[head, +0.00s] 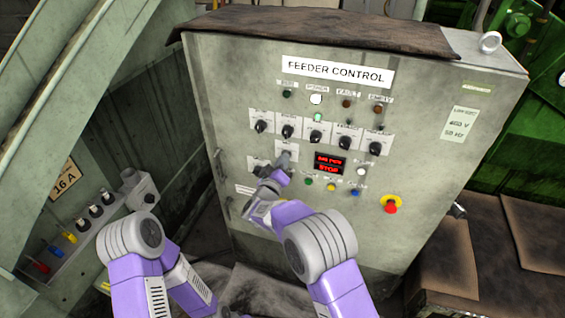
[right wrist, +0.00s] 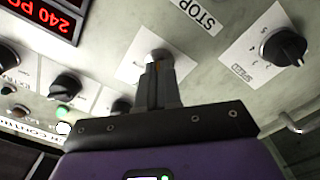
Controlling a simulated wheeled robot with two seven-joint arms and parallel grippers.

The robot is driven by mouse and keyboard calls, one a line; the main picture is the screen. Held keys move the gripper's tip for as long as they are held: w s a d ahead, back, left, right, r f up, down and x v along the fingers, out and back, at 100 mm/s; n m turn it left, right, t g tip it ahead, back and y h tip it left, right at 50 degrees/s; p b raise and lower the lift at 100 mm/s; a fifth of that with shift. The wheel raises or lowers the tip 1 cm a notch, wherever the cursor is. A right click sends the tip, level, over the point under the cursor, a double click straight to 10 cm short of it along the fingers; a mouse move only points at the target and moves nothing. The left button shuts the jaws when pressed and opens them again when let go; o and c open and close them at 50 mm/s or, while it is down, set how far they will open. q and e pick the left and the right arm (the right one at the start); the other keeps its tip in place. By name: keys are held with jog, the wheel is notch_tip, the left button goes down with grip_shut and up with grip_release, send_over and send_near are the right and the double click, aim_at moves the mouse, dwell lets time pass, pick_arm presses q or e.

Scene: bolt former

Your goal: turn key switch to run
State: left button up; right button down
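The key switch (head: 287,147) is on a white plate in the middle of the grey feeder control panel, below the row of black knobs. In the right wrist view its plate (right wrist: 133,66) and round metal barrel show behind the fingertips, with a STOP label beside the plate. My right gripper (head: 281,163) is at the switch. In the right wrist view its fingers (right wrist: 158,78) are close together at the barrel and appear shut on the key, which they mostly hide. The key's angle cannot be told. My left gripper is outside the view.
A red digital display (head: 330,162) is right of the switch, with push buttons below it. A speed knob (right wrist: 284,47) is close to my right gripper. A red emergency stop (head: 391,205) is at the lower right. A box with levers (head: 95,211) stands at the left.

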jog(key=shift+m, duration=0.3)
jog(key=shift+f+m+b, duration=0.1)
jog(key=shift+m+b, duration=4.85)
jog(key=shift+m, duration=3.65)
jog(key=c, duration=1.3)
grip_release()
jog(key=shift+s, duration=0.15)
